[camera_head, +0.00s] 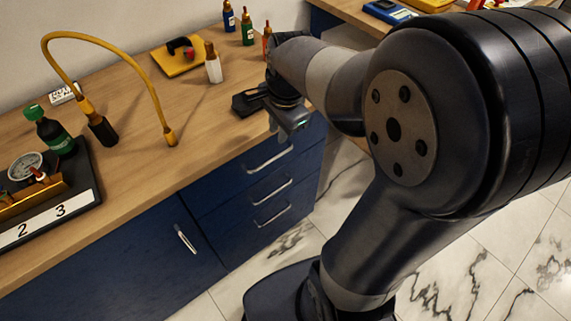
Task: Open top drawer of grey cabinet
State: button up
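The cabinet under the wooden worktop looks dark blue, not grey, in the head view. On its right part it has three stacked drawers with silver bar handles. The top drawer (235,180) looks shut, and its handle (268,158) is in plain view. The middle drawer handle (272,190) and the bottom drawer handle (271,215) show below it. My gripper (292,120) is at the worktop's front edge, above and to the right of the top handle and apart from it. Its fingers are small and partly hidden, so I cannot tell their opening.
A black object (248,102) lies on the worktop beside my gripper. A white bottle (213,65), a yellow tray (180,58) and a yellow hose (145,75) are further left. A door with a handle (185,238) is left of the drawers. Marble floor (310,245) is clear before the drawers.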

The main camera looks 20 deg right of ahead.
aim_at(274, 157)
jog(key=f, duration=0.3)
jog(key=w+f+b, duration=0.1)
jog(key=f, duration=0.3)
jog(key=w+f, duration=0.1)
jog(key=f, duration=0.2)
jog(key=shift+a+f+b, duration=0.3)
jog(key=shift+b, duration=0.1)
jog(key=shift+c, duration=0.2)
grip_shut()
